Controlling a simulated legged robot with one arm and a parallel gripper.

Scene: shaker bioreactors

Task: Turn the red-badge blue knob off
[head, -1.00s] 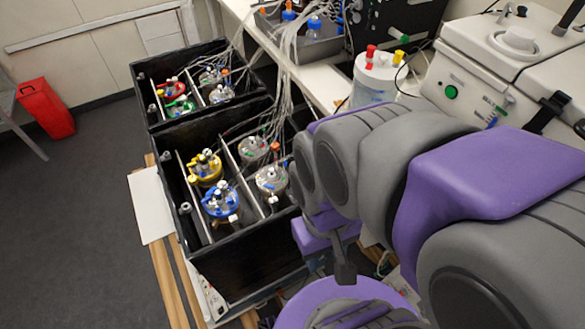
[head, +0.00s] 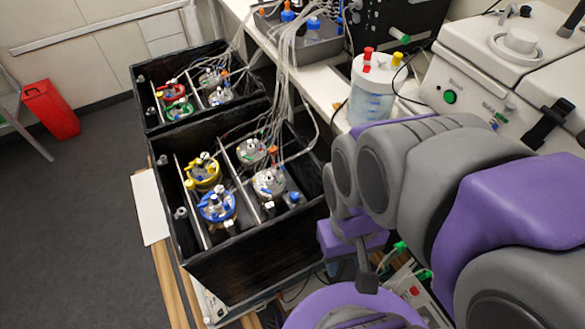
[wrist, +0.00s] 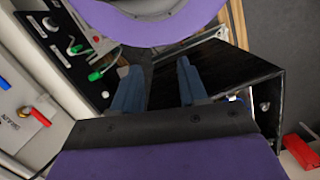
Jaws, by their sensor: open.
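My gripper (wrist: 157,88) is open in the wrist view, with two blue-grey fingers apart and nothing between them. In the head view, its dark end hangs low beside the black box, right of it. A small blue part (wrist: 4,83) and a red-tipped part (wrist: 40,117) stick out from a white panel at the left edge of the wrist view. They are apart from my fingers. I cannot tell whether either belongs to the red-badge blue knob, and I see no clear badge or knob setting.
Black boxes (head: 225,275) hold several vessels with yellow, blue, red and green caps. A white jar (head: 374,90) stands on the bench beside a white machine (head: 475,85). Green connectors (wrist: 95,75) stick out of a dark panel. A red bin (head: 50,108) stands on open floor.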

